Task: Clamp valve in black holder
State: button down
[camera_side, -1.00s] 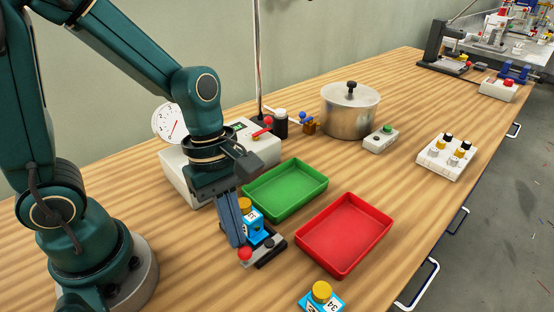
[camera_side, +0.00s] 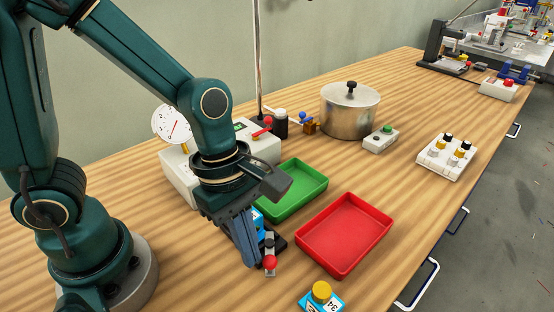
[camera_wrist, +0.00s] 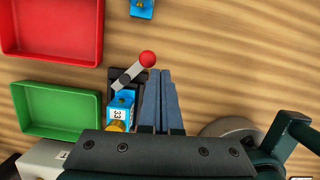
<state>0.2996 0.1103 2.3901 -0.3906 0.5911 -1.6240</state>
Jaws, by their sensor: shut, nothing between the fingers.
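The black holder (camera_wrist: 112,74) has a grey lever (camera_wrist: 129,75) ending in a red knob (camera_wrist: 148,59); the lever also shows in the side view (camera_side: 269,247). A blue valve (camera_wrist: 122,103) labelled 33, with a yellow cap, sits in the holder. In the side view my gripper hides most of this valve (camera_side: 259,221). My gripper (camera_wrist: 160,73) is shut and empty, low beside the lever, its fingertips close to the red knob; I cannot tell if they touch. It also shows in the side view (camera_side: 250,262).
A second blue valve (camera_side: 332,303) with a yellow cap, labelled 34, stands near the front edge. A metal pot (camera_side: 349,112) and a white box with a gauge (camera_side: 175,175) stand behind.

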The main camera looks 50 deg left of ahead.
aim_at(274, 260)
jog(key=shift+w+d+n+t, duration=0.15)
jog(key=shift+d+n, duration=0.2)
jog(key=shift+n, duration=0.25)
jog(key=shift+w+d+n+t, duration=0.15)
jog(key=shift+d+n, duration=0.15)
jog(key=shift+n, duration=0.3)
jog(key=shift+w+d+n, duration=0.2)
jog(key=shift+d+n, duration=0.05)
jog(key=shift+n, duration=0.35)
jog(key=shift+w+d+n, duration=0.15)
jog(key=shift+d+n, duration=0.05)
jog(key=shift+n, duration=0.4)
jog(key=shift+w+d, duration=0.3)
jog(key=shift+w, duration=0.05)
jog(key=shift+w+d, duration=0.1)
jog(key=shift+w, duration=0.05)
jog(key=s, duration=0.2)
jog(key=s+a+r, duration=0.1)
jog(key=s, duration=0.1)
notch_tip(274, 260, up, 10)
jog(key=s, duration=0.2)
jog(key=shift+a+f, duration=0.15)
jog(key=shift+f, duration=0.1)
